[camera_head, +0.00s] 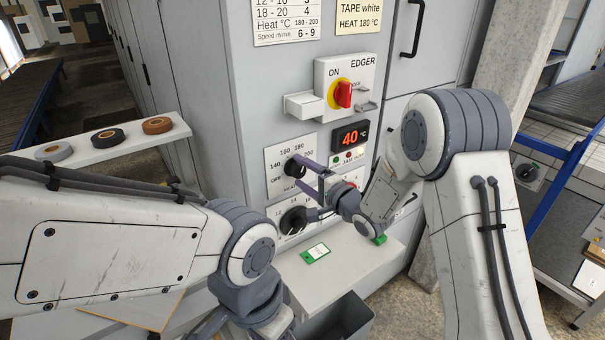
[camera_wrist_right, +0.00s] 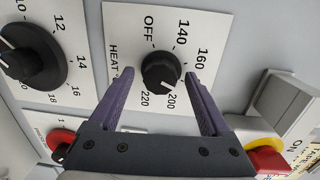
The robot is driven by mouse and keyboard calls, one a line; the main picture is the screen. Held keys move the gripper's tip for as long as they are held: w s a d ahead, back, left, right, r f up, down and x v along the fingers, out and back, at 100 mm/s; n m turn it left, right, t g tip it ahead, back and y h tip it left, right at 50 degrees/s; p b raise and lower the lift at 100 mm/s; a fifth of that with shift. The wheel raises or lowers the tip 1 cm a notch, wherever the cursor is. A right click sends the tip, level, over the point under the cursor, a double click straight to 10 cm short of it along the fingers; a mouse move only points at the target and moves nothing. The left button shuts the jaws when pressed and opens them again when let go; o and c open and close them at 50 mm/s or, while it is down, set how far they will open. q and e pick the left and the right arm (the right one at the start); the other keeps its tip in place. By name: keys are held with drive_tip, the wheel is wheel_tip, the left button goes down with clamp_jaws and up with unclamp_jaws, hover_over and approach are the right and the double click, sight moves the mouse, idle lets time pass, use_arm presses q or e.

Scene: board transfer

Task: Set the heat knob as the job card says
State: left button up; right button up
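The black heat knob (camera_head: 293,168) sits on a white dial plate on the machine front; it also shows in the right wrist view (camera_wrist_right: 161,72). Its white mark appears to point towards 200; the 180 label is hidden by a finger in the wrist view. My right gripper (camera_head: 300,173) is open, with its purple fingers (camera_wrist_right: 161,74) on either side of the knob and gaps between. The job card (camera_head: 358,16) reads TAPE white, HEAT 180 °C. The red display (camera_head: 350,136) reads 40 °C.
A second black dial (camera_head: 292,220) sits below the heat knob. A red and yellow ON/OFF switch (camera_head: 343,93) sits above. Tape rolls lie on a shelf (camera_head: 85,152) at the left.

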drive_tip(key=b+v, duration=0.2)
drive_tip(key=v, duration=0.8)
drive_tip(key=shift+s+d, duration=0.15)
drive_tip(key=shift+s, duration=0.05)
drive_tip(key=shift+r, duration=0.1)
drive_tip(key=s+f+n+g+h, duration=0.2)
drive_tip(key=s+n+g+h, duration=0.3)
drive_tip(key=s, duration=1.1)
drive_tip(key=s+f+n+g+h, duration=0.3)
drive_tip(key=s+n+g+h, duration=0.2)
drive_tip(key=s+n+g, duration=0.3)
drive_tip(key=s+n, duration=0.4)
drive_tip(key=s, duration=0.4)
drive_tip(key=shift+s+a+f+n+g, duration=0.15)
drive_tip(key=shift+s+a+n+g, duration=0.1)
drive_tip(key=shift+a+n+g, duration=0.1)
